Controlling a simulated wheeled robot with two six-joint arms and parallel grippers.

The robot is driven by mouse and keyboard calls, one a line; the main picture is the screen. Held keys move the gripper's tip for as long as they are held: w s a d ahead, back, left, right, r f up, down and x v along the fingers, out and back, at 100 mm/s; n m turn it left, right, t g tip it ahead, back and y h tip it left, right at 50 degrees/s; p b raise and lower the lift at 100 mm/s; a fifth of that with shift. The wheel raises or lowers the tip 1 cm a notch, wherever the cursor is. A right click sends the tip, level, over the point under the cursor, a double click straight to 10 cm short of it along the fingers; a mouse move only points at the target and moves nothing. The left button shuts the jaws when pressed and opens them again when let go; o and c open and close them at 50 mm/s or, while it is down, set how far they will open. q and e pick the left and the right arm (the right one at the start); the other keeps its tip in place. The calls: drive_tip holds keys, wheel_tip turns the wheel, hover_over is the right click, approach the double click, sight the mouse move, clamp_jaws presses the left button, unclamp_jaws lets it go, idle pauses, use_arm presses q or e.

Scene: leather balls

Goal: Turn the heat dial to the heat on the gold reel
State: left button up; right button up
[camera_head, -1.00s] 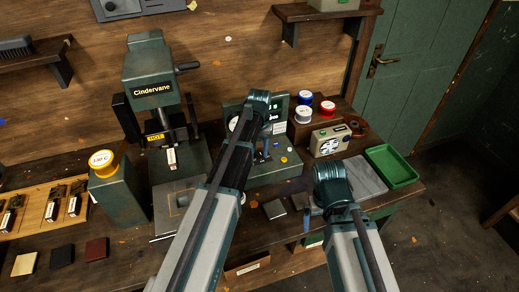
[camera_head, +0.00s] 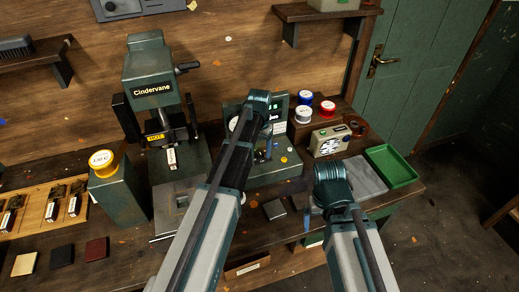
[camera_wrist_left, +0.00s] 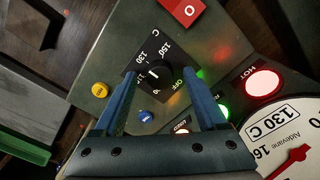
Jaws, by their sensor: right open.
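The heat dial (camera_wrist_left: 155,74) is a black round knob with a white pointer line, on a black plate marked with 130, 150 and OFF. My left gripper (camera_wrist_left: 159,80) is open in the left wrist view, with one blue finger on each side of the dial; contact is not clear. In the head view my left gripper (camera_head: 263,152) is mostly hidden by its arm. The gold reel (camera_head: 102,161) stands on a green post at left, its label seeming to read 130 C. A gauge (camera_wrist_left: 290,145) is labelled 130 C. My right gripper (camera_head: 307,218) is open over the table's front.
A Cindervane press (camera_head: 152,75) stands behind the left arm. Around the dial are a red switch (camera_wrist_left: 181,10), a yellow button (camera_wrist_left: 99,89), a blue button (camera_wrist_left: 146,116) and a lit red HOT lamp (camera_wrist_left: 262,84). Other reels (camera_head: 304,98) and a green tray (camera_head: 391,166) stand at right.

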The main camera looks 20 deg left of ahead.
sight(260, 152)
use_arm(q)
wheel_tip(260, 152, up, 14)
drive_tip(key=p, duration=1.4)
drive_tip(key=shift+f, duration=0.2)
wheel_tip(260, 152, down, 13)
drive_tip(key=b, duration=1.3)
drive_tip(key=shift+f+b, duration=0.15)
drive_tip(key=shift+b, duration=0.2)
